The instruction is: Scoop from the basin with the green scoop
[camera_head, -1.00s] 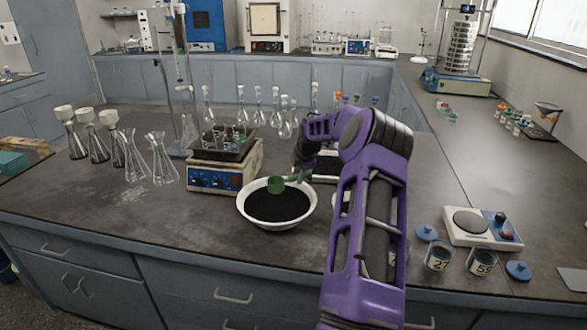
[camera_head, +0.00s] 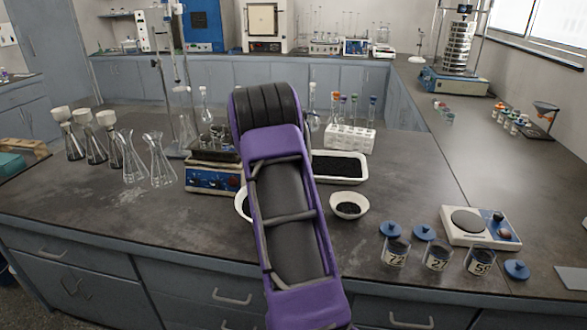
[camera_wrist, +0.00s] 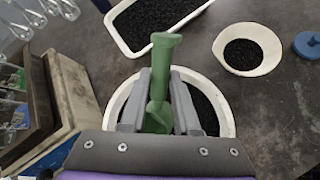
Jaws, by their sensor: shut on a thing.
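My gripper (camera_wrist: 161,100) is shut on the green scoop (camera_wrist: 164,60) in the wrist view. The scoop's handle points away from the gripper, toward the white tray, and its lower part shows between the fingers. The basin (camera_wrist: 116,97) is a white bowl with black grains, below the gripper and scoop. Whether the scoop touches the grains cannot be told. In the head view my purple arm covers the gripper, the scoop and most of the basin; only the basin's left rim (camera_head: 240,204) shows.
A white tray of black grains (camera_head: 340,181) and a small white bowl (camera_head: 350,206) stand right of the arm. A hotplate (camera_head: 212,180) stands at its left. Jars (camera_head: 437,255), blue lids and a scale (camera_head: 480,226) are at the right. Flasks (camera_head: 163,160) stand at the left.

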